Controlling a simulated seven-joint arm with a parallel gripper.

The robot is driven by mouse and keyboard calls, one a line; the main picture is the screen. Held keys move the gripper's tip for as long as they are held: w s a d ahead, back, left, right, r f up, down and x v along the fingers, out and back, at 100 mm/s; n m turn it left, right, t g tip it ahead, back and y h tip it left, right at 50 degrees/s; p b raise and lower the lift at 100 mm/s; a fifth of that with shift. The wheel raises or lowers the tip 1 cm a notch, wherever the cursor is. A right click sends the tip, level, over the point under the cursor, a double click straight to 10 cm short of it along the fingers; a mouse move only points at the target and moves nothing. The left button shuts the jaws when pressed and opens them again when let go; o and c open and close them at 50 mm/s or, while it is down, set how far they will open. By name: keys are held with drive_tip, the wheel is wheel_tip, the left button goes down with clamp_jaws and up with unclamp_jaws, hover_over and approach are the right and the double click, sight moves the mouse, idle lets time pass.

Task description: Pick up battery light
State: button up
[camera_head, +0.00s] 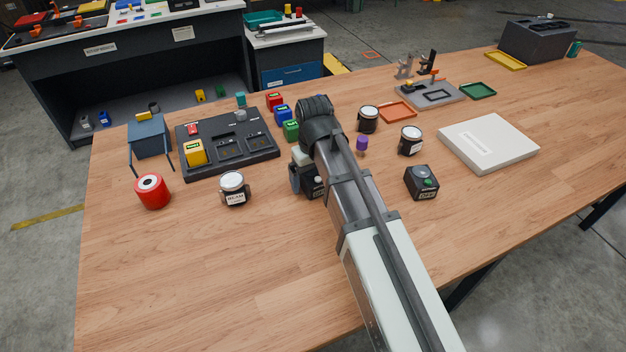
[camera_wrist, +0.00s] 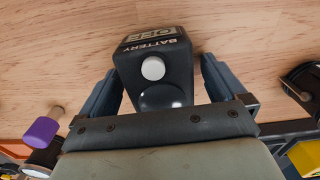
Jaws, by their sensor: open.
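The battery light, a black box marked BATTERY and OFF with a white button and a dark glossy dome, is in the wrist view (camera_wrist: 152,68). It sits on the wooden table between the two fingers of my gripper (camera_wrist: 160,72). The fingers are open, one on each side, with a visible gap at the right; contact at the left is hard to judge. In the head view my gripper (camera_head: 303,178) is low over the table, and the arm and fingers hide most of the battery light.
Another black box (camera_head: 422,183) with a green button stands to the right. A purple peg (camera_head: 362,144) and dark jars (camera_head: 368,119) are nearby. The table front is clear.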

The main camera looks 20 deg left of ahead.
sight(313, 174)
drive_tip(key=shift+f, duration=0.1)
drive_tip(key=c, duration=1.4)
wheel_tip(313, 174, up, 10)
idle(0.4)
